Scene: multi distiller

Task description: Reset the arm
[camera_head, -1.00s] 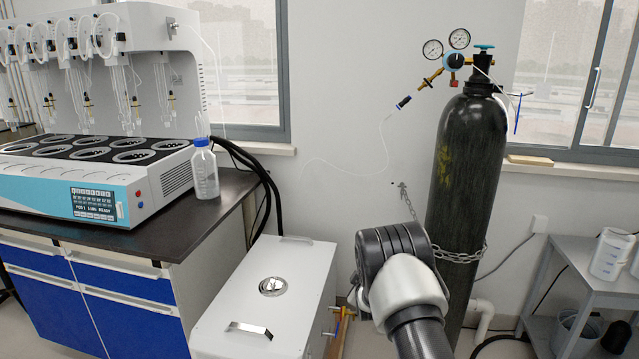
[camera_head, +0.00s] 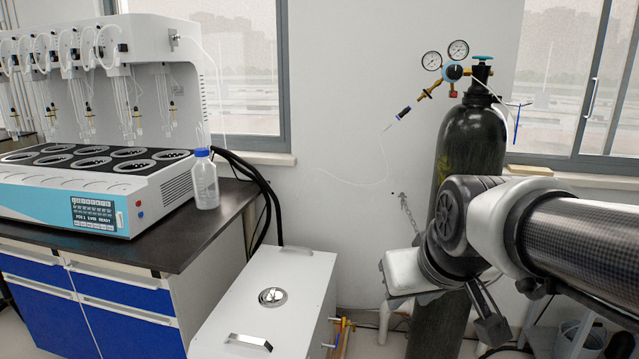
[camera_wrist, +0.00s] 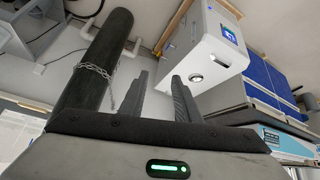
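My arm (camera_head: 480,235) reaches in from the right edge of the head view, bent at a dark joint in front of the gas cylinder (camera_head: 470,145). In the wrist view my gripper (camera_wrist: 160,78) shows two dark fingers standing apart with nothing between them, so it is open and empty.
The multi distiller (camera_head: 90,200) stands on the dark bench (camera_head: 215,225) at left, with a blue-capped bottle (camera_head: 204,182) near the edge. A white floor cabinet (camera_head: 290,285) stands left of my arm. A window ledge (camera_head: 590,180) and a low grey table (camera_head: 545,340) are at right.

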